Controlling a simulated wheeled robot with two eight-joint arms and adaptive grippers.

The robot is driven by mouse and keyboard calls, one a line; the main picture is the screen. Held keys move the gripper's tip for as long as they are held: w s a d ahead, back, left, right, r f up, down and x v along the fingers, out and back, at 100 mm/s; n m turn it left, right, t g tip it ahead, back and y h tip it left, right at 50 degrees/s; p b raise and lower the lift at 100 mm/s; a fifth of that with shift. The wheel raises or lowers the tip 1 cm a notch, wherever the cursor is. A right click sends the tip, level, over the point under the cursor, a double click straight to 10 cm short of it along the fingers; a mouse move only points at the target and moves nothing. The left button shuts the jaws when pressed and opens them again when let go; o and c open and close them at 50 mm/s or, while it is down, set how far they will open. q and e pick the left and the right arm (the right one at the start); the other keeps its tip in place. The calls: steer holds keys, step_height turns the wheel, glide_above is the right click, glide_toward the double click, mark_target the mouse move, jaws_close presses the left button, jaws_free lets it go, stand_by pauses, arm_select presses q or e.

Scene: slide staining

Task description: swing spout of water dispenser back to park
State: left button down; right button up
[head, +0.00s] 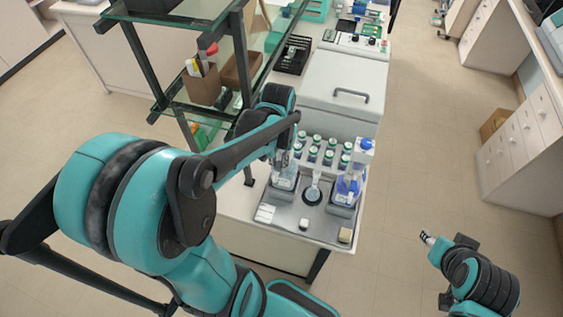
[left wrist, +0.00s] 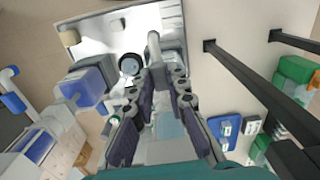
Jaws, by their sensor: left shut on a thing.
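The water dispenser (head: 284,179) is a clear bottle at the left of the metal staining tray, largely overlapped by my left gripper (head: 284,158) in the head view. In the left wrist view, my left gripper (left wrist: 167,80) is shut on a pale grey tube-like spout (left wrist: 153,45), which runs out from between the fingertips toward the tray. My right gripper (head: 427,238) hangs over the floor at the lower right, away from the bench; its opening is too small to tell.
A small round dark-based vessel (head: 313,193) sits between the bottles. Several green-labelled jars (head: 328,157) stand behind.

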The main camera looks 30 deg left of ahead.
mark_target(278, 164)
stand_by(0.5)
arm_select(q)
steer(key=c, duration=1.5)
jaws_free()
step_height(278, 164, up, 12)
